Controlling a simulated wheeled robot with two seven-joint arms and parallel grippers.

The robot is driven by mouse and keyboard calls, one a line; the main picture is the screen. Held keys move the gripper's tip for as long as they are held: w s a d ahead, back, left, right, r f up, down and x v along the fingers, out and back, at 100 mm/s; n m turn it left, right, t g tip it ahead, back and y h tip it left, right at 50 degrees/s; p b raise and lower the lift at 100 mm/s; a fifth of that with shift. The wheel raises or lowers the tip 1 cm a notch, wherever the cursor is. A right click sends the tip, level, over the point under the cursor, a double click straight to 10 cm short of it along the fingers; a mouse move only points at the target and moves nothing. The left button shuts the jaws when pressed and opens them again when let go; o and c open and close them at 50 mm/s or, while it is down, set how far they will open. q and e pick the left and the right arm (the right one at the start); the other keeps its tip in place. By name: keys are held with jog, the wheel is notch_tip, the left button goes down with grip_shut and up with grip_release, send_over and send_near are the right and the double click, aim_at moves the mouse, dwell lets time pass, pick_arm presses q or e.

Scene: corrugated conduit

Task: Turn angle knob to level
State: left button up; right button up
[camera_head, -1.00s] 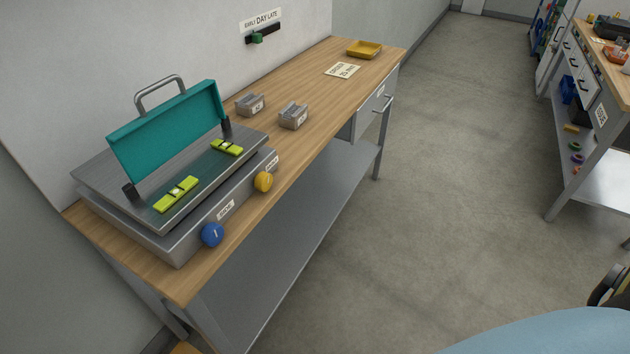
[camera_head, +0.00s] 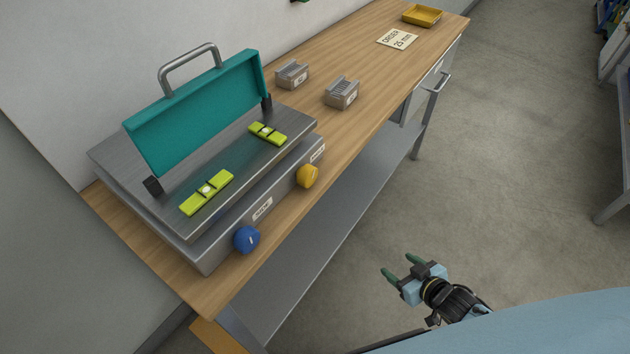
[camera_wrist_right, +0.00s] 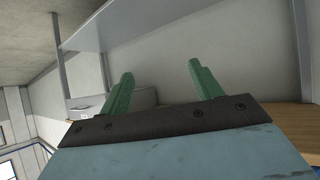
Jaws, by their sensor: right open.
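A grey metal bending machine (camera_head: 185,246) with a raised teal lid (camera_head: 200,112) stands on the near end of the bench. Two yellow-green spirit levels lie on its top plate, one at the front (camera_head: 207,192) and one farther back (camera_head: 267,133). A blue knob (camera_head: 246,239) and a yellow knob (camera_head: 307,176) stick out of its front side, each beside a small white label too small to read. My right gripper (camera_head: 402,268) is open and empty, over the floor to the right of the bench and apart from the knobs. My left gripper is not in view.
The wooden bench (camera_head: 370,88) carries two small grey blocks (camera_head: 292,74) (camera_head: 342,93), an order card (camera_head: 397,39) and a yellow tray (camera_head: 422,16). A drawer handle (camera_head: 437,84) juts from its front. The floor (camera_head: 500,170) to the right is clear.

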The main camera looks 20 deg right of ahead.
jog(key=w+a+r+n+t+y, duration=0.1)
jog(key=w+a+r+y, duration=0.1)
jog(key=r, duration=0.4)
jog(key=w+a+r+n+t+y, duration=0.1)
jog(key=w+a+r+t+y, duration=0.15)
jog(key=r, duration=0.35)
jog(key=n+y+b, duration=0.1)
jog(key=n+y, duration=0.1)
jog(key=y, duration=0.2)
send_near(312, 180)
jog(key=b+x, duration=0.1)
jog(key=x, duration=0.7)
jog(key=shift+w, duration=0.2)
jog(key=shift+w+a, duration=0.35)
jog(key=shift+w, duration=0.05)
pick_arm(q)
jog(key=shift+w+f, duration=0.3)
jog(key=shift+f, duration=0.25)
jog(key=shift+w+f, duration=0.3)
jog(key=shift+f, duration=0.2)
